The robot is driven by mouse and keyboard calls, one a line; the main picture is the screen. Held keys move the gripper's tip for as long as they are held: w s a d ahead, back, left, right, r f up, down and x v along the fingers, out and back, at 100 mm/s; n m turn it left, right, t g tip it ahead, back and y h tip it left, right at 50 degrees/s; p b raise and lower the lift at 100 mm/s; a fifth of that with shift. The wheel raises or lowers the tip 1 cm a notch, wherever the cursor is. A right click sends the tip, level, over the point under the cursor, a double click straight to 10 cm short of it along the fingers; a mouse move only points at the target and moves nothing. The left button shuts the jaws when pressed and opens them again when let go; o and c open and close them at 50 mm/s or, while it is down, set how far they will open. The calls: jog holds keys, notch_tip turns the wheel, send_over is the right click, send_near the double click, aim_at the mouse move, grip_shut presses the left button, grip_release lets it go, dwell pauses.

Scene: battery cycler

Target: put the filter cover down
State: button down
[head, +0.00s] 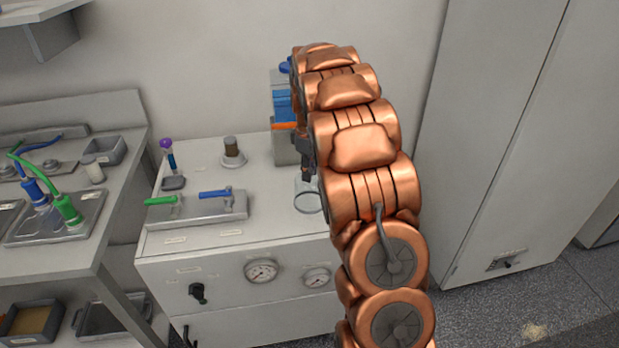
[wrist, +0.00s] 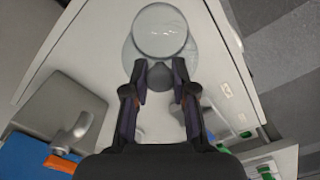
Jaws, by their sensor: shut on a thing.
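My gripper (wrist: 160,78) is pointed down over the top of the white cabinet. Its fingers are shut on the filter cover (wrist: 160,32), a round, pale, see-through disc that reaches out past the fingertips. A second pale round outline shows around and below it; I cannot tell whether this is part of the cover. In the head view, the cover (head: 308,203) shows as a light ring near the cabinet top's right side, partly hidden by my arm. My gripper (head: 306,172) shows only in part there. I cannot tell whether the cover touches the surface.
A blue and orange unit (head: 284,110) stands at the back. A bench (head: 85,262) is on the left.

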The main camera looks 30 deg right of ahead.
jog(key=shift+f+p, duration=0.75)
jog(key=shift+f, duration=1)
jog(key=shift+f, duration=0.2)
jog(key=c, duration=0.9)
grip_release()
jog(key=shift+c, duration=0.2)
jog(key=shift+r, duration=0.1)
notch_tip(320, 180, up, 11)
jog(key=b, duration=0.3)
jog(key=shift+w+r, duration=0.1)
jog(key=shift+r, duration=0.5)
